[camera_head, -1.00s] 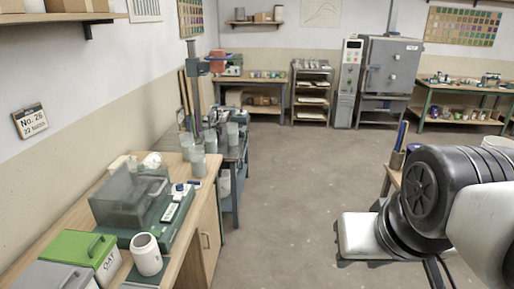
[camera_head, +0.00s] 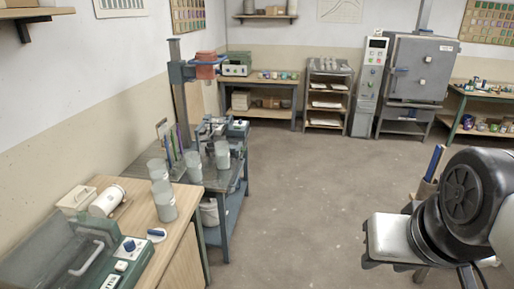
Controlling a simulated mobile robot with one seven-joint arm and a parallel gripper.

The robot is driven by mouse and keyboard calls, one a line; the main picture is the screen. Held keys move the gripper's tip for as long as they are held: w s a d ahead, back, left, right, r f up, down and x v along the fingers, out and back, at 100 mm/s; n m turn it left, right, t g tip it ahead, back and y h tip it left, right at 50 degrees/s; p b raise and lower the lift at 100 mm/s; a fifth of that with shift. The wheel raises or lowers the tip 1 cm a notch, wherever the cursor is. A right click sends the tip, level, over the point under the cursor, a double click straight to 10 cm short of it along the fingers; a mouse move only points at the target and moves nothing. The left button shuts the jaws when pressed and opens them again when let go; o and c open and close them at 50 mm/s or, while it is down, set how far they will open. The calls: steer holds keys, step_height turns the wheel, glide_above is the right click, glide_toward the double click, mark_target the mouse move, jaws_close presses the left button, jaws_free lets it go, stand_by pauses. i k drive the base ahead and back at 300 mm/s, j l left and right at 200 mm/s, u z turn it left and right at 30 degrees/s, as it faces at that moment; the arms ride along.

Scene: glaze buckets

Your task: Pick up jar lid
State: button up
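I cannot make out a jar lid for certain. A small round white and blue piece (camera_head: 156,235) lies on the wooden bench at the left, beside the green machine; it is too small to identify. A white jar (camera_head: 108,201) lies on its side farther back on that bench. My gripper (camera_head: 392,262) seems to be the pale block with dark ends at the right, below my black arm joint. It is far from the bench, and its fingers are not clear enough to show whether it is open.
The green machine (camera_head: 120,268) with a clear cover fills the near left bench. Several greyish cups (camera_head: 163,201) stand around the bench's far end and the blue-grey table (camera_head: 237,176). A kiln (camera_head: 416,70) stands at the back. The middle floor (camera_head: 300,210) is clear.

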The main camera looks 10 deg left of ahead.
mark_target(157, 236)
steer(key=i+u, duration=0.4)
steer(key=i+l+u, duration=0.1)
steer(key=i+u, duration=0.25)
steer(key=i+l+u, duration=0.25)
steer(key=i+u, duration=0.4)
steer(key=u, duration=0.25)
steer(key=i+l+u, duration=0.2)
steer(key=u, duration=0.25)
steer(key=i+l+u, duration=0.2)
steer(key=u, duration=0.3)
steer(key=i+l+u, duration=0.3)
steer(key=l+u, duration=0.15)
